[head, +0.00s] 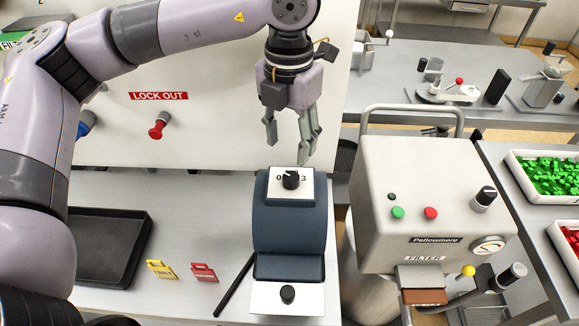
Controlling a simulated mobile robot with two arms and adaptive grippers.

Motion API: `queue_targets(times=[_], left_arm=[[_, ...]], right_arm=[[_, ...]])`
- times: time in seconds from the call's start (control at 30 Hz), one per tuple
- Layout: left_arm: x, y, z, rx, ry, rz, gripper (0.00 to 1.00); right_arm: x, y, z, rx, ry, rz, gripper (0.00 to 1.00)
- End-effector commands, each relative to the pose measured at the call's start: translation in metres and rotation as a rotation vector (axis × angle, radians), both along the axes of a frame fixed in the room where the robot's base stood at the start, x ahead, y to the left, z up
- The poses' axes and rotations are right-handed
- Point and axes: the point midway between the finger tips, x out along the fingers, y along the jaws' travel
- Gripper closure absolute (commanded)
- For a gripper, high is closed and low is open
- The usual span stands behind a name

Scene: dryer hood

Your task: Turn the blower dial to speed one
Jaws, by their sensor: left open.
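A black dial (291,180) sits on a white plate at the top of a dark blue-grey unit (290,225). The digits 0 and 3 show on the plate at either side of the dial. The dial's exact setting is too small to read. My left gripper (289,148) is open and empty, fingers pointing down, just above the dial in the picture. No contact with the dial shows. A second black knob (287,294) sits on the unit's lower front plate. My right gripper is not in view.
A grey Pellowmere filter box (435,215) with buttons, a knob and a gauge stands to the right. A black tray (105,245), yellow tag (161,269), red tag (203,272) and black rod (234,287) lie left. Behind is a white panel with a red lock-out knob (158,126).

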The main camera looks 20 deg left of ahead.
Motion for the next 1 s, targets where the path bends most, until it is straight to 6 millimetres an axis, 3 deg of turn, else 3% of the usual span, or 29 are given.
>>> queue_targets(times=[0.2,0.43,0.6,0.87,1.0], left_arm=[[-0.001,0.0,-0.045,0.001,0.005,-0.001,0.53],[0.0,0.0,-0.08,0.0,0.003,-0.001,0.53],[0.0,0.0,-0.091,-0.001,0.001,-0.002,0.53],[0.0,0.0,-0.093,-0.001,0.0,-0.002,0.53],[0.0,0.0,-0.092,-0.001,0.0,-0.002,0.62]], right_arm=[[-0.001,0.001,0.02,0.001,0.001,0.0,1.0],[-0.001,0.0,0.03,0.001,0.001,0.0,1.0],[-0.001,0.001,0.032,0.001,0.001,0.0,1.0],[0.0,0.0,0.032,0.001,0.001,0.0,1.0],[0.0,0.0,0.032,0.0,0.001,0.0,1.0]])
